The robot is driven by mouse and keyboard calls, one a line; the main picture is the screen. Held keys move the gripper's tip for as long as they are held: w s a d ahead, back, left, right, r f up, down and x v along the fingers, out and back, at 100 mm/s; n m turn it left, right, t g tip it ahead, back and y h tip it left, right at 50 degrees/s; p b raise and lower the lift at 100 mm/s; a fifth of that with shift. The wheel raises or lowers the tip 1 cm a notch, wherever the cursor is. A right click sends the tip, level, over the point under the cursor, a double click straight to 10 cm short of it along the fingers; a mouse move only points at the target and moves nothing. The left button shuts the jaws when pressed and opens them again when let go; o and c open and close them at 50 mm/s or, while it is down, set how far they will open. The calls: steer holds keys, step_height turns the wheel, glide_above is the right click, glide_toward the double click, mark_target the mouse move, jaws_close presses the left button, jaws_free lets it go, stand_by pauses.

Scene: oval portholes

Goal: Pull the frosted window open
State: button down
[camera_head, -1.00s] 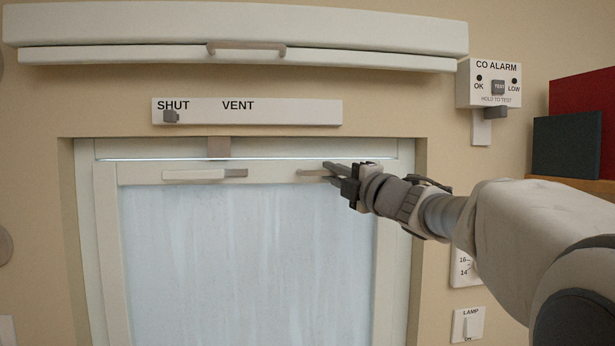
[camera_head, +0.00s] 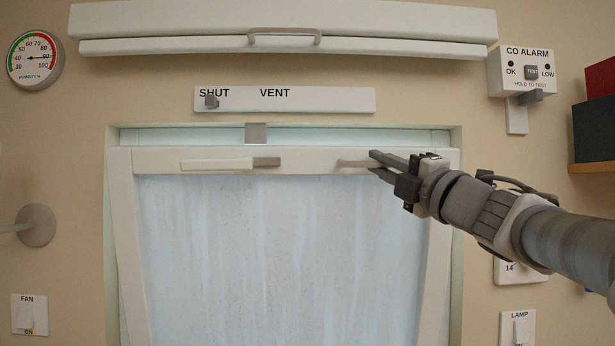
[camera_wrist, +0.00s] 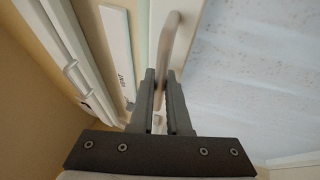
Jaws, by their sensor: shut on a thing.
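The frosted window (camera_head: 290,250) is a pale, streaked pane in a cream sash. Its top edge leans out from the recess, with the top of the fixed frame showing behind it. A beige bar handle (camera_head: 352,163) sits at the right of the sash's top rail. My gripper (camera_head: 382,163) comes from the right and is shut on this handle, hiding its right end. In the wrist view the handle (camera_wrist: 168,50) runs between my two fingers. A sliding latch (camera_head: 230,163), white with a grey-brown end, is on the left of the top rail.
A SHUT/VENT strip (camera_head: 330,100) is above the window, its grey knob (camera_head: 211,101) at SHUT. A cream blind housing (camera_head: 400,50) with a handle juts out higher up. A CO alarm (camera_head: 522,72) and a shelf (camera_head: 595,168) are at right. A round wall fitting (camera_head: 36,225) is at left.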

steer(key=c, duration=0.9)
jaws_free()
steer(key=shift+s+d+f, duration=0.25)
steer(key=shift+s+f, duration=0.1)
steer(key=shift+s, duration=0.05)
steer(key=b+v, duration=0.2)
steer(key=v, duration=1.4)
steer(key=shift+s, duration=0.3)
steer(key=shift+r, duration=0.1)
